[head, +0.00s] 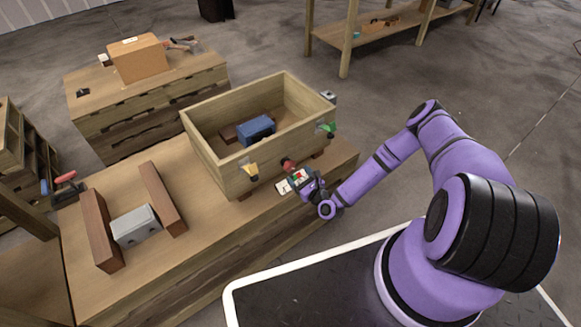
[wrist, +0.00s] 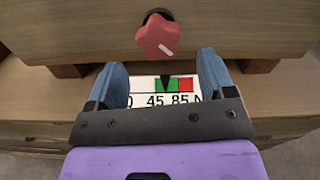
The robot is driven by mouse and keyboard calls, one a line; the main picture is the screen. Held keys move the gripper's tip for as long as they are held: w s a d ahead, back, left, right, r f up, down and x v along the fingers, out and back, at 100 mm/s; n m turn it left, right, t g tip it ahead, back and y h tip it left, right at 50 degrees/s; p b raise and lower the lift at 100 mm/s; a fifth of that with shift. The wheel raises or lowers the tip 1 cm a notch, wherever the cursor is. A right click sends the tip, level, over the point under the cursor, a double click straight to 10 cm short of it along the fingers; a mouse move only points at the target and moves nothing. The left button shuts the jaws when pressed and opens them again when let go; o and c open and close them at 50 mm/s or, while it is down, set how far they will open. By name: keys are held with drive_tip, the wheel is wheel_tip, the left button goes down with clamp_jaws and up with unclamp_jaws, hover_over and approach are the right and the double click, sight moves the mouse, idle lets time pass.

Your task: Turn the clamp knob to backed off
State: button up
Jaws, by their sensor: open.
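The clamp knob looks to be the red lobed knob (wrist: 159,36) on the front wall of a wooden box; it carries a pale mark at its lower right. In the head view the red knob (head: 288,164) sits between a yellow knob and a green one. Below it in the wrist view lies a white scale card (wrist: 150,90) with green and red bands, a black pointer and the figures 45 and 85. My gripper (wrist: 164,66) is open and empty, its two blue fingers apart, below the knob and not touching it. In the head view my gripper (head: 310,182) is close to the knob.
The wooden box (head: 215,160) stands on a workbench (head: 210,235) and holds a blue block (head: 256,129). A yellow knob (head: 250,171) and a green knob (head: 327,130) flank the red one. A grey block (head: 135,226) lies between two brown boards at left.

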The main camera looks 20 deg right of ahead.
sight(292, 168)
drive_tip(key=shift+x, duration=3)
drive_tip(key=c, duration=0.9)
